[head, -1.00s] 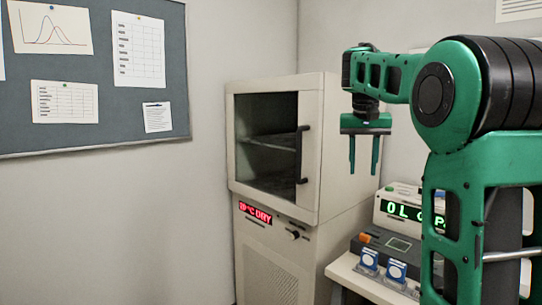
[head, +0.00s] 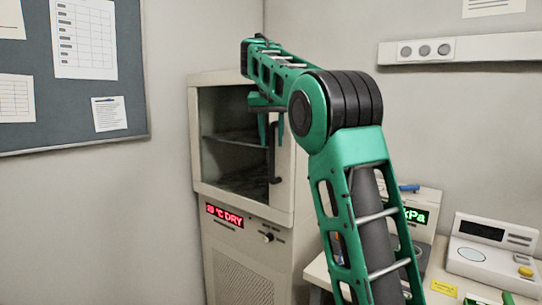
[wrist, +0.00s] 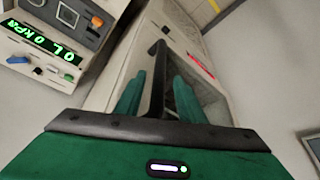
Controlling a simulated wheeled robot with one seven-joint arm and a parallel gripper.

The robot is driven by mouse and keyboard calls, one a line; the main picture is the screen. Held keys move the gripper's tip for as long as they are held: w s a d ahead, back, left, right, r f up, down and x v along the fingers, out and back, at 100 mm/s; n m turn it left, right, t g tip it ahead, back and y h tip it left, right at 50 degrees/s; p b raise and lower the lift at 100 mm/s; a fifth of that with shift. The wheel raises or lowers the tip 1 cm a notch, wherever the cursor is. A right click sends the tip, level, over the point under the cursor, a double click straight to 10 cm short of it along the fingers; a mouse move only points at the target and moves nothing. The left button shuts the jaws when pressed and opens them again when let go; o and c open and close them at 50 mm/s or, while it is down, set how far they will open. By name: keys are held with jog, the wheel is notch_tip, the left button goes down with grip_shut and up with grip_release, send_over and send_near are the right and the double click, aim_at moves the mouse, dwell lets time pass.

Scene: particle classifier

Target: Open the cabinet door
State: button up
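The cabinet (head: 245,255) is a beige upright unit with a dark glass door (head: 225,125) on its upper part; the door looks closed. A dark vertical handle (head: 274,168) stands at the right side of the door. My gripper (head: 271,141) has two green fingers pointing down in front of the door, by the top of the handle, which they partly hide. In the wrist view the handle (wrist: 158,65) lies between the fingers of my gripper (wrist: 158,78). The fingers stand apart, with a gap on each side of the handle.
A red display (head: 224,215) and a knob (head: 268,238) sit below the door. A bench (head: 440,290) with instruments (head: 490,248) is at the right, partly behind my arm. A pinboard (head: 70,95) hangs on the left wall.

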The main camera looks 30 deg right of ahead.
jog(key=shift+x, duration=3)
